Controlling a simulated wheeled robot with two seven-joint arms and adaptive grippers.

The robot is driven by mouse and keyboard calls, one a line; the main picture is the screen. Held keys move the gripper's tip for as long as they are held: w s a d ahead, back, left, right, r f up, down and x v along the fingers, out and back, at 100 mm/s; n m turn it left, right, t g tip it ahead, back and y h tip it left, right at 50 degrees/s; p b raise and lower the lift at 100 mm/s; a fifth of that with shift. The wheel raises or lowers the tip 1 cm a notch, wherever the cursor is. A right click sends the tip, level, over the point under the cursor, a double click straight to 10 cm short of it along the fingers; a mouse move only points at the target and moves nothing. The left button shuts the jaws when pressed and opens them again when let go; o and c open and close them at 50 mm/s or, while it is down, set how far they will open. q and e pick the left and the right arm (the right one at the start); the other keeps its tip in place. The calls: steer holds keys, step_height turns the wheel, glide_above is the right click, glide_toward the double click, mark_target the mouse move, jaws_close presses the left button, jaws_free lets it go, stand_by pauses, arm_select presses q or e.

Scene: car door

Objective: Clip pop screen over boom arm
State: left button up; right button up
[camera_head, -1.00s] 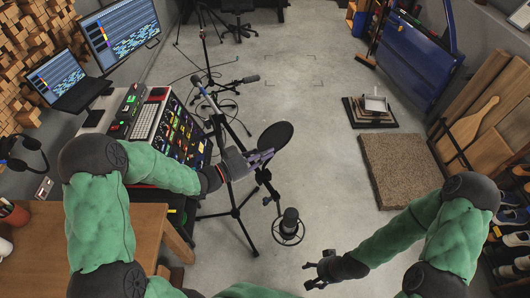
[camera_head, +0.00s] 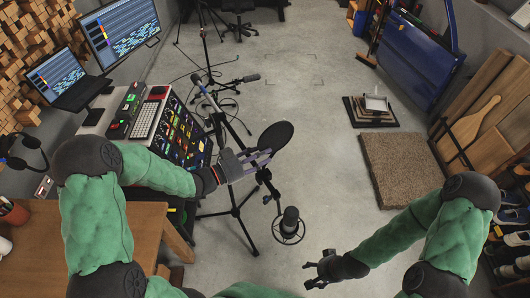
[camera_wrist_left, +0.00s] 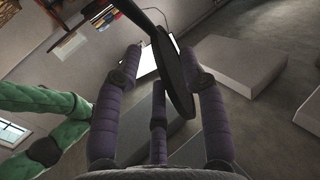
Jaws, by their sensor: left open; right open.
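The pop screen (camera_head: 275,136), a dark round disc, hangs beside the microphone stand's boom arm (camera_head: 238,134) in the head view. The boom arm slopes down to the right toward a microphone in a round shock mount (camera_head: 289,224). My left gripper (camera_head: 264,160) is open at the boom arm, just below the pop screen. In the left wrist view, the disc (camera_wrist_left: 173,75) shows nearly edge-on between the spread purple fingers. Whether they touch it or the boom arm, I cannot tell. My right gripper (camera_head: 318,272) is open and empty above the floor.
A desk with a mixing console (camera_head: 183,130) stands left of the tripod, and a wooden table (camera_head: 110,225) is at the lower left. A thick brown slab (camera_head: 398,170) lies at the right. The middle floor is clear.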

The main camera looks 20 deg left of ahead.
arm_select(q)
steer(key=v, duration=1)
steer(key=shift+s, duration=0.2)
steer(key=shift+a, duration=0.15)
